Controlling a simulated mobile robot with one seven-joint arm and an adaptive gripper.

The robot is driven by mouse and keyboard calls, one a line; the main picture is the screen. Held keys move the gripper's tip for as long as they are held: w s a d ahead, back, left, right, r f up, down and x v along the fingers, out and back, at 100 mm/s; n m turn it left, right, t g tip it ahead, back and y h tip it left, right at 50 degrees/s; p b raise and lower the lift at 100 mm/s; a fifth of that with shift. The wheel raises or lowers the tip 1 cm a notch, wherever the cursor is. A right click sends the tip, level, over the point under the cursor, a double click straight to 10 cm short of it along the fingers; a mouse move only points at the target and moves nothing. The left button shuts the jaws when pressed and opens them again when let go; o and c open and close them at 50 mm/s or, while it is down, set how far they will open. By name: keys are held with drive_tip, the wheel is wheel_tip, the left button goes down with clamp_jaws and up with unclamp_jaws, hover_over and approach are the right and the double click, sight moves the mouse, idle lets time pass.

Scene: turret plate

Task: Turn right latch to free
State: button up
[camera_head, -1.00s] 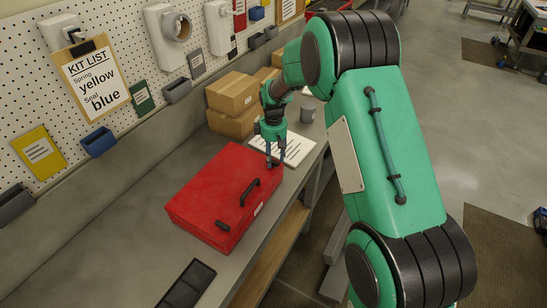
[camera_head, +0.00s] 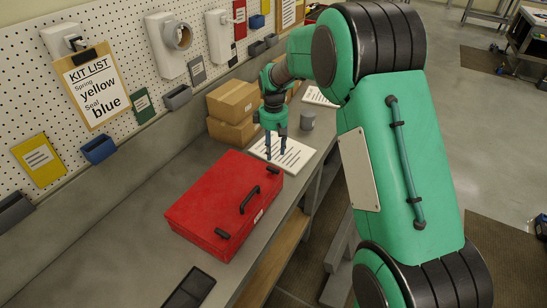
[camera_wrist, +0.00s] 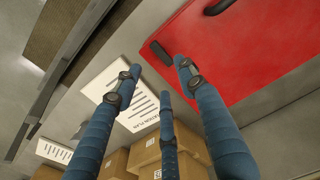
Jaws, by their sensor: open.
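A closed red case (camera_head: 205,205) lies on the bench, with a black handle (camera_head: 249,196) on its lid. The right latch (camera_head: 273,170) is a small dark bar at the case's far right corner; it also shows in the wrist view (camera_wrist: 160,52). The left latch (camera_head: 222,233) sits at the near corner, and both bars look about parallel. My gripper (camera_head: 275,152) is open and empty, fingers down, just beyond the right latch and over the white sheet. In the wrist view, the spread blue fingers (camera_wrist: 155,80) appear apart from the latch.
Printed white sheet (camera_head: 288,155) lies beyond the case. Cardboard boxes (camera_head: 233,98) and a grey cup (camera_head: 307,119) stand behind. A dark tray (camera_head: 190,288) lies at the front. A pegboard wall (camera_head: 110,25) bounds the left; the bench is clear left of the case.

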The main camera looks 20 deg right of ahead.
drive_tip(key=shift+r, duration=1.8)
drive_tip(key=s+r+m+t+b, duration=0.1)
drive_tip(key=s+r+m+b, duration=0.15)
drive_tip(key=s+r, duration=0.6)
drive_tip(key=s+r+m+t+b, duration=0.25)
drive_tip(key=s+r, duration=0.25)
drive_tip(key=s, duration=0.6)
drive_tip(key=s+f+m+t+b, duration=0.1)
drive_tip(key=s+f+m+b, duration=0.1)
drive_tip(key=s, duration=1)
drive_tip(key=s+f+m+t+b, duration=0.1)
drive_tip(key=s+m+b, duration=0.1)
drive_tip(key=s, duration=1)
drive_tip(key=shift+a+f+b, duration=0.25)
drive_tip(key=shift+f+b, duration=0.1)
drive_tip(key=shift+b, duration=0.05)
